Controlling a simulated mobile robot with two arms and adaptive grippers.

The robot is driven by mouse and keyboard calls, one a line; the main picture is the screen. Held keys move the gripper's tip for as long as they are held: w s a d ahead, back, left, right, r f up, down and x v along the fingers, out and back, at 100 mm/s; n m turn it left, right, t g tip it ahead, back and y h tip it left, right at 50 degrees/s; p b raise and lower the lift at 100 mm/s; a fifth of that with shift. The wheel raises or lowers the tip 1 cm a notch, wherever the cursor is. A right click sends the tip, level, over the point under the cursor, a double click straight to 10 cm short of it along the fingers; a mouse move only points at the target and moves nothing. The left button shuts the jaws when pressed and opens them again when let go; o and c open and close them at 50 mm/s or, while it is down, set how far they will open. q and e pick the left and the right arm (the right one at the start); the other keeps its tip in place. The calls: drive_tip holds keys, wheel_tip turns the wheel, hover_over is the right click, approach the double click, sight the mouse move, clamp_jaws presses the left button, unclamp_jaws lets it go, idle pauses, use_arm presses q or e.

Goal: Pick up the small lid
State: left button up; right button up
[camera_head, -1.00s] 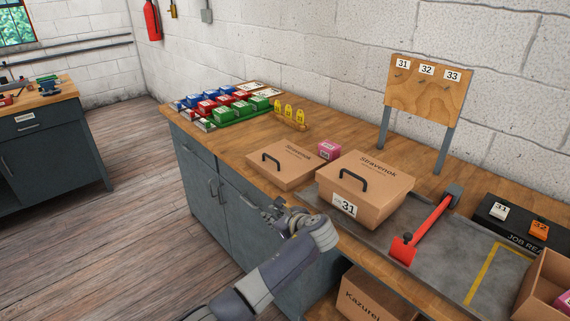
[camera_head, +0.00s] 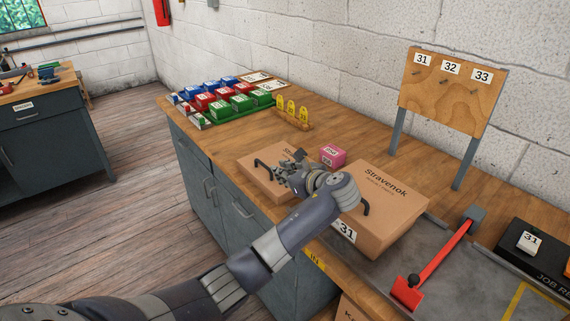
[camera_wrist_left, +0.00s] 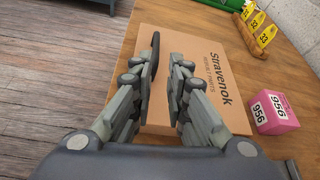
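The small lid (camera_head: 258,182), a flat brown cardboard lid with a black handle, lies on the wooden bench left of the large box. In the left wrist view the lid (camera_wrist_left: 200,115) has "Stravenok" printed on it. Its handle (camera_wrist_left: 156,48) shows close by the left-hand finger. My left gripper (camera_head: 290,165) is over the lid and hides part of it in the head view. In the left wrist view its fingers (camera_wrist_left: 163,75) are apart, with cardboard visible between them. I cannot tell whether a finger touches the handle. My right gripper is not in view.
The large Stravenok box (camera_head: 390,195), labelled 31, stands close on the right, partly behind my left arm. A pink box (camera_head: 333,155) sits behind the lid. Yellow tags (camera_head: 292,110) and coloured bins (camera_head: 220,100) stand farther back. Open bench lies behind the pink box.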

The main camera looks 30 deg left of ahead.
sight(267, 167)
use_arm(q)
drive_tip(key=a, duration=0.3)
drive_tip(key=shift+w+f, duration=0.2)
drive_tip(key=shift+f, duration=0.2)
drive_tip(key=shift+w+a+f, duration=0.15)
drive_tip(key=shift+w+a, duration=0.05)
drive_tip(key=x, duration=0.5)
drive_tip(key=shift+f+p, duration=0.1)
drive_tip(key=shift+p, duration=0.2)
drive_tip(key=shift+f, duration=0.1)
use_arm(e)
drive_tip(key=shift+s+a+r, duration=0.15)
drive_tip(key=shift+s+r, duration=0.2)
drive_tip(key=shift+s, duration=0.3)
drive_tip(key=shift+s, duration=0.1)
use_arm(q)
clamp_jaws()
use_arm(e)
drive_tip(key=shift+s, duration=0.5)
